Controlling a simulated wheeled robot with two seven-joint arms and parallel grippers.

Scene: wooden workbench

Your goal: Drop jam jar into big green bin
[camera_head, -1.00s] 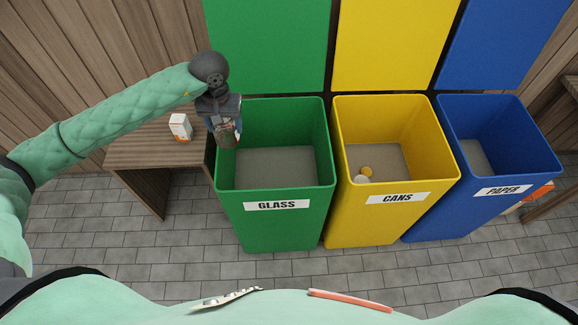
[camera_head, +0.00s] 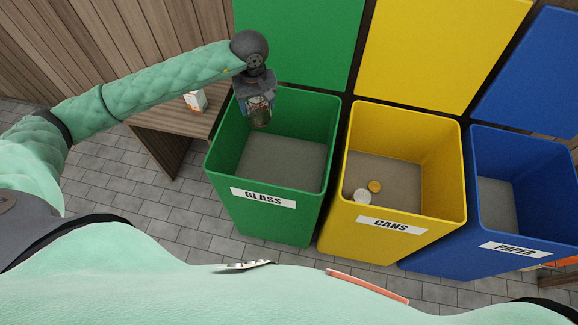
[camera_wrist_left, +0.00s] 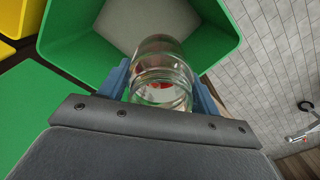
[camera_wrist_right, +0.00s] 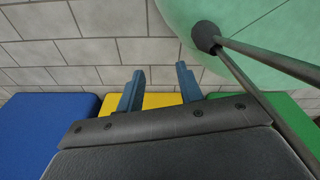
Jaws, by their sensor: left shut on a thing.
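The jam jar (camera_head: 260,117) is clear glass. My left gripper (camera_head: 258,106) is shut on it and holds it over the back left part of the green bin. In the left wrist view the jar (camera_wrist_left: 161,75) sits between the blue fingers, with the bin's grey floor beyond it. The green bin (camera_head: 262,222) is labelled GLASS and is open at the top; the part of its floor that I see is bare. My right gripper (camera_wrist_right: 160,88) shows in the right wrist view, open and empty, its fingers apart. It is not in the head view.
A yellow bin (camera_head: 370,240) labelled CANS stands to the right, with two cans inside. A blue bin (camera_head: 520,225) labelled PAPER stands further right. A wooden bench (camera_head: 172,125) at left carries a white and orange carton (camera_head: 195,101). Raised lids stand behind the bins.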

